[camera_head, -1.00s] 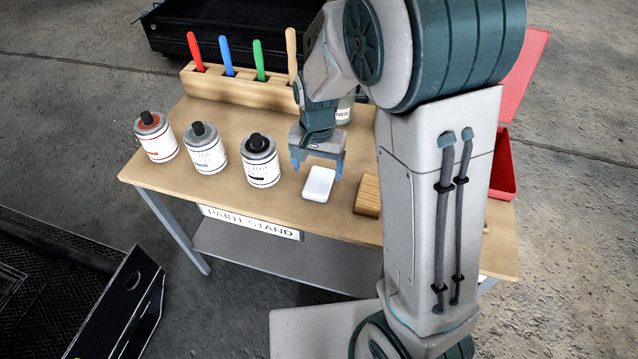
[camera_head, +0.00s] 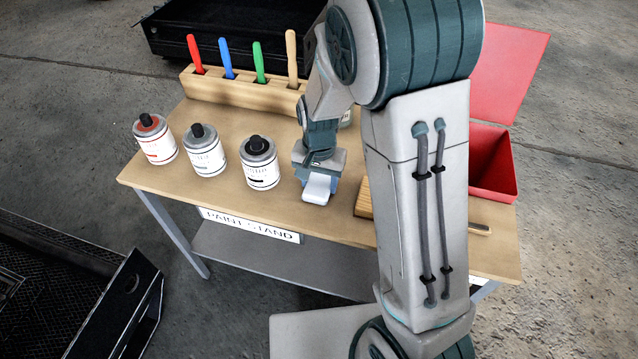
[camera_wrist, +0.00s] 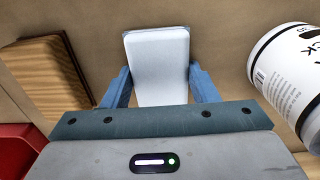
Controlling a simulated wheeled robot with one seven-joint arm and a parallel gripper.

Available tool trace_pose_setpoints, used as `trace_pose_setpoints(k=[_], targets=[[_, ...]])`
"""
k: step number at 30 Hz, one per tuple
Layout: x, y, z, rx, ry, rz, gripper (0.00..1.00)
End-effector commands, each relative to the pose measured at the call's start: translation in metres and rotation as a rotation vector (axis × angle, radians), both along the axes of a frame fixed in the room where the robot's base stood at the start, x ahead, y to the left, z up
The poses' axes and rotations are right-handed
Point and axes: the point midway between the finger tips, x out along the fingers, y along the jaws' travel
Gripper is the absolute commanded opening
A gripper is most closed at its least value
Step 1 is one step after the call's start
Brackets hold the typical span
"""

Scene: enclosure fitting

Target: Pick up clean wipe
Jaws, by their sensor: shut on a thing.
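The clean wipe (camera_head: 317,190) is a small white rounded block on the paint stand table (camera_head: 220,187), near its front edge. My gripper (camera_head: 320,180) is down at table height around it. In the wrist view the wipe (camera_wrist: 158,62) lies between the two blue fingers of my gripper (camera_wrist: 160,88), with one finger against each long side. The far end of the wipe sticks out beyond the fingers. I cannot tell whether it is lifted off the table.
A black-capped paint can (camera_head: 260,163) stands just left of my gripper. Two more cans (camera_head: 204,152) stand further left. A wooden block (camera_head: 363,200) is to the right, partly behind my arm. A brush rack (camera_head: 240,90) lines the back. An open red bin (camera_head: 492,165) is at the right.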

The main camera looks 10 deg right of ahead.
Motion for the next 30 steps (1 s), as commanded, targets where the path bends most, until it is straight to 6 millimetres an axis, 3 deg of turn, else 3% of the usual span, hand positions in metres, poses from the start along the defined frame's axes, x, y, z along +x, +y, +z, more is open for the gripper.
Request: trace_pose_setpoints(k=[8, 13, 24, 30], targets=[[0.0, 0.0, 0.012, 0.001, -0.001, 0.0, 0.32], [0.001, 0.001, 0.045, 0.003, -0.005, 0.0, 0.32], [0.078, -0.009, 0.087, 0.001, 0.0, -0.002, 0.32], [0.104, -0.011, 0.103, 0.001, 0.0, -0.001, 0.32]])
